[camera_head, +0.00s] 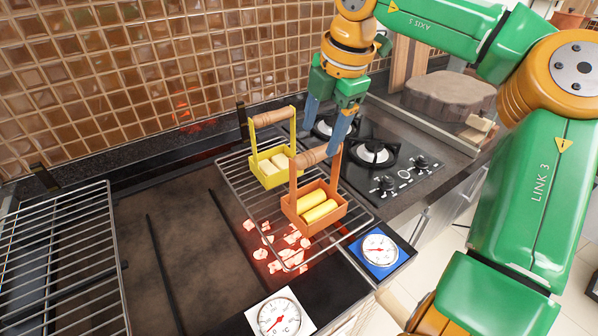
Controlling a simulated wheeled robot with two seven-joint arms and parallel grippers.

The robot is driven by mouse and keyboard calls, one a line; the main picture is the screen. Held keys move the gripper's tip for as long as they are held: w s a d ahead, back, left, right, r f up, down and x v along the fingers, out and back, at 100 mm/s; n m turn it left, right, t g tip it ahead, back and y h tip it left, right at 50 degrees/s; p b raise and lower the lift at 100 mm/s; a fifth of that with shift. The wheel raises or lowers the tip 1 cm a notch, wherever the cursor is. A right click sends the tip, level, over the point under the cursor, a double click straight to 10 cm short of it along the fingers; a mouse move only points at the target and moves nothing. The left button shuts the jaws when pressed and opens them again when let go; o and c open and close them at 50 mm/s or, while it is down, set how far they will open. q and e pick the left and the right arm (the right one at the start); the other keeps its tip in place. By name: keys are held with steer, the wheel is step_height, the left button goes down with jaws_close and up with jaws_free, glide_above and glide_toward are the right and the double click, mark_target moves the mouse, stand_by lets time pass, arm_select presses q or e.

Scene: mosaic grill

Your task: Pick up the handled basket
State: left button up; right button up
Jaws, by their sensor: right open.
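An orange handled basket (318,224) with yellow cylinder-shaped pieces in it stands upright on a wire grill rack (240,210). Its tall handle has a wooden grip (312,156). A yellow handled basket (268,177) with pale blocks in it stands behind it to the left on the same rack, also with a wooden grip. My right gripper (322,138) is open and points down close to the orange basket's handle. One finger overlaps the right end of that grip in the picture; I cannot tell whether they touch. My left gripper is out of view.
Glowing coals (284,245) lie under the rack. A second rack (60,265) is at the left. Two dials, one white (279,316) and one blue-framed (380,250), sit at the front edge. A gas hob (385,165) and a round wooden block (449,95) are to the right. A tiled wall stands behind.

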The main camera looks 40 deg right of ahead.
mark_target(318, 152)
steer(key=x, duration=0.2)
steer(key=p+x, duration=0.1)
steer(key=x, duration=0.1)
steer(key=p+x, duration=0.1)
steer(key=x, duration=0.1)
steer(key=shift+s, duration=0.35)
steer(key=shift+w+f, duration=0.25)
steer(key=shift+f, duration=0.1)
steer(key=c, duration=1.1)
jaws_close()
steer(key=shift+w, duration=0.1)
